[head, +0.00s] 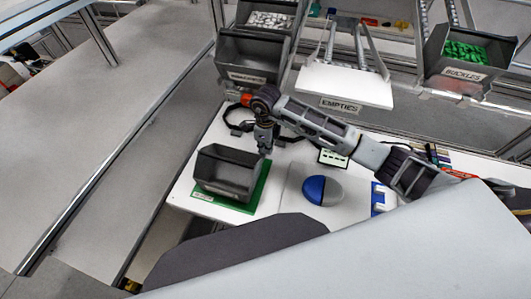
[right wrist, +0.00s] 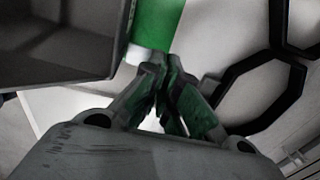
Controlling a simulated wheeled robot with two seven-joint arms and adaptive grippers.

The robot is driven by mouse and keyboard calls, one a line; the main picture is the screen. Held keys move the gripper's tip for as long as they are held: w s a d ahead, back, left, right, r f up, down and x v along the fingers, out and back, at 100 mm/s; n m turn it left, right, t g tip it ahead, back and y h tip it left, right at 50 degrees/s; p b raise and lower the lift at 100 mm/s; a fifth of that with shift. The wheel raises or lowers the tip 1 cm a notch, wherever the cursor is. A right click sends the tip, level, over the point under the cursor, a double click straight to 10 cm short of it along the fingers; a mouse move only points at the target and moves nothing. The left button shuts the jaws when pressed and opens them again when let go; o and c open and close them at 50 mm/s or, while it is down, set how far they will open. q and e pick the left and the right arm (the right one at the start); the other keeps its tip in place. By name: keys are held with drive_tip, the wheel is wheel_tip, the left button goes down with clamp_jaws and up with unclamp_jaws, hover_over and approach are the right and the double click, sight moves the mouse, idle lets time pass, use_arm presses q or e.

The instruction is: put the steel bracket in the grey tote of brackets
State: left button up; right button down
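A grey open tote (head: 225,178) stands on a green mat (head: 262,185) on the white table, and its visible inside looks empty. Its wall fills the upper left of the right wrist view (right wrist: 112,35). My right gripper (head: 264,148) points down just beyond the tote's far right corner. In the right wrist view its fingertips (right wrist: 160,68) are together, with a small white patch just beyond them, and no bracket can be made out between them. Another dark grey bin (head: 248,62) hangs on the rack behind, its label hard to read. My left gripper is not in view.
A blue and white helmet shell (head: 322,190) lies right of the tote. Black hexagonal frames (head: 238,118) lie behind the gripper. The rack holds a white tray labelled EMPTIES (head: 345,84), a bin of green buckles (head: 463,72) and a bin of pale pieces (head: 268,20).

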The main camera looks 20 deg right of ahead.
drive_tip(key=shift+r, duration=0.95)
drive_tip(key=s+d+b, duration=0.1)
drive_tip(key=s+d, duration=0.1)
drive_tip(key=d, duration=0.2)
drive_tip(key=s+d+b, duration=0.1)
drive_tip(key=s+d, duration=0.2)
drive_tip(key=d, duration=0.1)
drive_tip(key=s+d+b, duration=0.1)
drive_tip(key=s+d, duration=0.2)
drive_tip(key=d, duration=0.1)
drive_tip(key=shift+s+d+f, duration=0.1)
drive_tip(key=shift+s+d, duration=0.6)
drive_tip(key=shift+d, duration=0.2)
drive_tip(key=shift+s+d, duration=0.2)
drive_tip(key=shift+d, duration=0.15)
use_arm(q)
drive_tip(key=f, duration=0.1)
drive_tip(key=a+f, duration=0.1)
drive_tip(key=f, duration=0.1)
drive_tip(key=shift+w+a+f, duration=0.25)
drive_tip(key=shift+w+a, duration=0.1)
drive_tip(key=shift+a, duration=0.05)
use_arm(e)
drive_tip(key=shift+s+d, duration=0.15)
drive_tip(key=shift+d, duration=0.05)
drive_tip(key=shift+a+n, duration=0.1)
drive_tip(key=shift+n, duration=0.3)
